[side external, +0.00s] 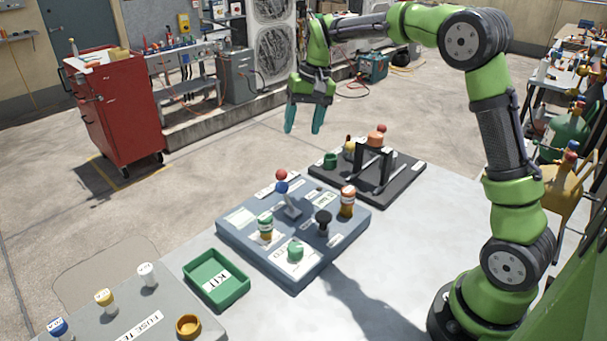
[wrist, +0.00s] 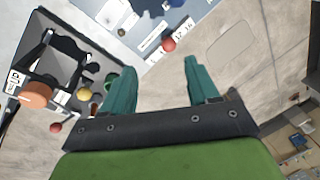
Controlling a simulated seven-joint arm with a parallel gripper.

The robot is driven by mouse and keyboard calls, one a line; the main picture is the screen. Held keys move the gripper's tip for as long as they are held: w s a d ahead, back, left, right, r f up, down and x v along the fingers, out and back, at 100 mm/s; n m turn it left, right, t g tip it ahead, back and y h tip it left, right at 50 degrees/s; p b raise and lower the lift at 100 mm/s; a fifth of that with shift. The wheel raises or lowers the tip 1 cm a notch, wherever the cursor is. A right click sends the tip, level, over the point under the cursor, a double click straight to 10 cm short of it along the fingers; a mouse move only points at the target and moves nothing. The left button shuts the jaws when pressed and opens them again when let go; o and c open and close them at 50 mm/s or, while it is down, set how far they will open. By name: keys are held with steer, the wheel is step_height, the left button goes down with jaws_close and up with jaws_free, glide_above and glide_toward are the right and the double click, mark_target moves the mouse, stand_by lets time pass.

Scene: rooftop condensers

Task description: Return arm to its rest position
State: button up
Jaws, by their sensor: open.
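My gripper (side external: 304,118) hangs in the air above and behind the work table, its teal fingers pointing down. The fingers are apart with nothing between them. In the wrist view the gripper (wrist: 158,85) shows both teal fingers spread over the floor and table edge. My green arm reaches up from the right side of the table and bends over to the left. The gripper touches nothing.
Below stand a blue-grey panel (side external: 283,262) with levers and knobs, a black fixture base (side external: 405,181) with an orange-topped part, a green KIT tray (side external: 202,285) and a fuse board (side external: 85,320). A red tool cart (side external: 118,115) stands on the floor behind. Air around the gripper is clear.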

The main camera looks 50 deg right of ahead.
steer(key=s+a+r+t, duration=0.1)
steer(key=s+a, duration=0.2)
steer(key=s, duration=0.5)
steer(key=s+a+r+n+t, duration=0.1)
steer(key=s+a+t, duration=0.1)
steer(key=s, duration=0.6)
steer(key=s+a+r+n+t, duration=0.1)
steer(key=s+a+t, duration=0.1)
steer(key=s+a, duration=0.3)
steer(key=shift+s+y, duration=0.3)
steer(key=shift+s, duration=1.6)
